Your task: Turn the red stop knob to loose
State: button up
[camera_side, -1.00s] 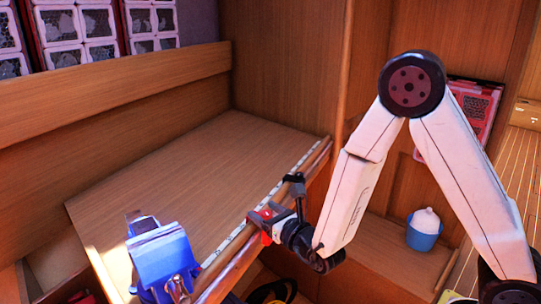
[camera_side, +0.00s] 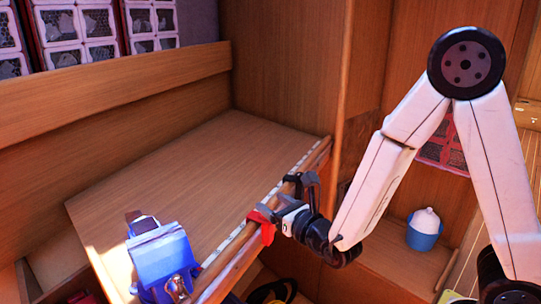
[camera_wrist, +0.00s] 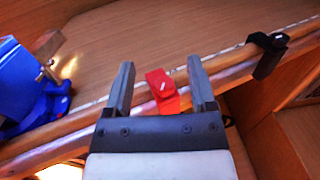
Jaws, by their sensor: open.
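The red stop knob (camera_wrist: 160,84) sits on the wooden front rail of the tabletop, with a small pale mark on its top face. It also shows in the side view as a red block (camera_side: 262,226). My gripper (camera_wrist: 158,68) is open, with one finger on each side of the knob in the wrist view and gaps on both sides. In the side view my gripper (camera_side: 275,211) is beside the knob, partly overlapping it. I cannot tell how far it is from the knob in depth. Which setting the mark points to is not readable.
A blue vise (camera_side: 160,260) stands at the left end of the rail. A black clamp (camera_wrist: 266,54) sits on the rail to the right of the knob. The wooden tabletop (camera_side: 200,180) behind is clear. A blue pot (camera_side: 424,232) stands on the lower shelf.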

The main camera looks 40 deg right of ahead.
jog(key=shift+r, duration=1.55)
jog(key=shift+s+a+f+m+g+h, duration=0.6)
jog(key=shift+f+m+h, duration=0.5)
jog(key=shift+h, duration=0.35)
jog(key=shift+s+a+f+m+g+h, duration=0.4)
jog(key=shift+s+a+f+m+h, duration=0.35)
jog(key=shift+f+h, duration=0.65)
jog(key=shift+s+a+f+m+g+h, duration=0.5)
jog(key=shift+a+f+m+h, duration=0.25)
jog(key=shift+f+m+h, duration=0.6)
jog(key=shift+w+r, duration=0.1)
jog(key=shift+r, duration=0.2)
jog(key=shift+x, duration=3.9)
jog(key=shift+d+r, duration=0.1)
